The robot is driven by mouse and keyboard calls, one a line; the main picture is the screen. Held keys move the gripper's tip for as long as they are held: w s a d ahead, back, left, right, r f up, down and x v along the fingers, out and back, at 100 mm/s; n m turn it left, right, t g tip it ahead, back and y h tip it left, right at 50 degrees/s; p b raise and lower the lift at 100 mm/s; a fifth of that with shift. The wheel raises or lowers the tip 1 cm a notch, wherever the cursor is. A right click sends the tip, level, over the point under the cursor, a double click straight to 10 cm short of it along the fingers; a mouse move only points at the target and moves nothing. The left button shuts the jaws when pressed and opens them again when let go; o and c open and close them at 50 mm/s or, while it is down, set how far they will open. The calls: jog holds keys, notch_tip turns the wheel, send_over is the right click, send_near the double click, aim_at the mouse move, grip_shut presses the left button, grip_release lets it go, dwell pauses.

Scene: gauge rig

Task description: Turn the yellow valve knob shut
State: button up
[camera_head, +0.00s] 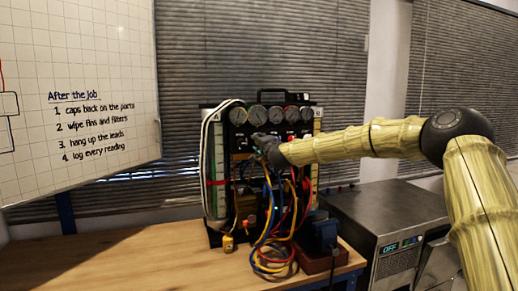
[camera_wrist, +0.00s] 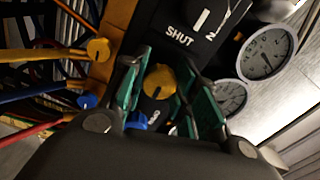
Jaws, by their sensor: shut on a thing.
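The yellow valve knob (camera_wrist: 160,80) shows in the wrist view, between the green-padded fingers of my gripper (camera_wrist: 167,84). The gripper is shut on it. A dark mark runs across the knob's face. In the head view my gripper (camera_head: 266,145) reaches the front of the gauge rig (camera_head: 232,146), below the gauges. The knob is hidden there behind the gripper.
Yellow, blue and red hoses (camera_head: 275,235) hang below the gripper and pile on the wooden bench (camera_head: 150,255). Several round gauges (camera_head: 258,115) line the rig's top. A steel machine (camera_head: 385,215) stands at right. A whiteboard (camera_head: 75,80) is at left. The bench's left part is clear.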

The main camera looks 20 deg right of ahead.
jog(key=shift+m, duration=0.3)
jog(key=shift+f, duration=0.1)
jog(key=o, duration=1)
jog(key=s, duration=1.2)
jog(key=shift+d, duration=0.3)
